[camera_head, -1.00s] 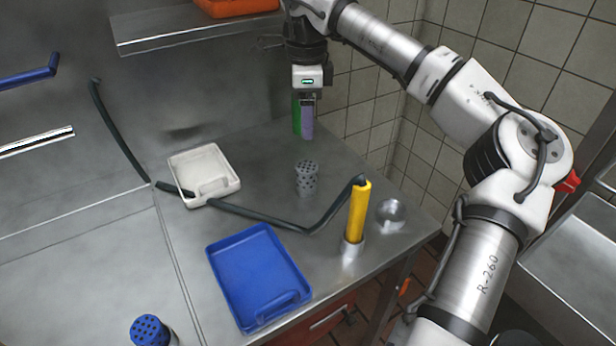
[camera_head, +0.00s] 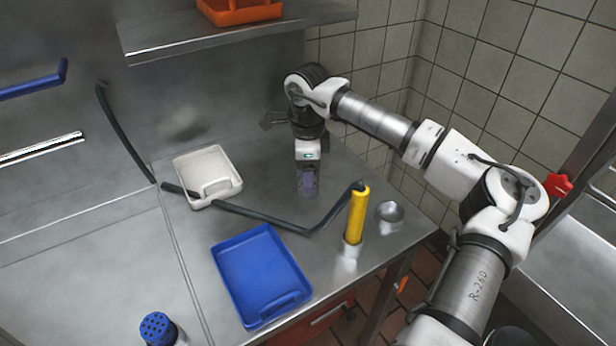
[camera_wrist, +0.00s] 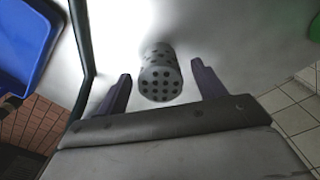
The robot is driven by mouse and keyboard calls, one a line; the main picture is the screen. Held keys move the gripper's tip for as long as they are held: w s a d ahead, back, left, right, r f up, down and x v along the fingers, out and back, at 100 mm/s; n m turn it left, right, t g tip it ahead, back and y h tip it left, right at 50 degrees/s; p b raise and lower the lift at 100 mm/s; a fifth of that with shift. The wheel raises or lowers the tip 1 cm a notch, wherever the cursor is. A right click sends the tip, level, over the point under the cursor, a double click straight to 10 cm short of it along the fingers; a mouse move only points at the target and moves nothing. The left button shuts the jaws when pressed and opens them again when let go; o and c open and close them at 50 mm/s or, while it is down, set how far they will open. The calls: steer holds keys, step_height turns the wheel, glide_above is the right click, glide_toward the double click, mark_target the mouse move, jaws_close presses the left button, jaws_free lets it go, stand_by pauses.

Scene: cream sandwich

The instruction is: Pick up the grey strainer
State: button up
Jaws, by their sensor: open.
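The grey strainer (camera_wrist: 160,75), a small upright cylinder with dark holes, stands on the steel counter. In the wrist view it shows between my two dark purple fingers, with clear space on either side. In the head view it is mostly hidden behind my gripper (camera_head: 308,182), which points down over its spot. My gripper is open and holds nothing. The fingertips reach to about the strainer in the wrist view; I cannot tell their exact height against it.
A white tray (camera_head: 205,168) lies to the left and a blue tray (camera_head: 255,265) in front. A yellow cylinder (camera_head: 358,212) and small metal bowl (camera_head: 389,217) stand to the right. Tiled wall behind.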

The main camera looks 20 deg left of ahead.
steer(key=shift+f, duration=0.15)
steer(key=c, duration=1.1)
steer(key=shift+o, duration=0.2)
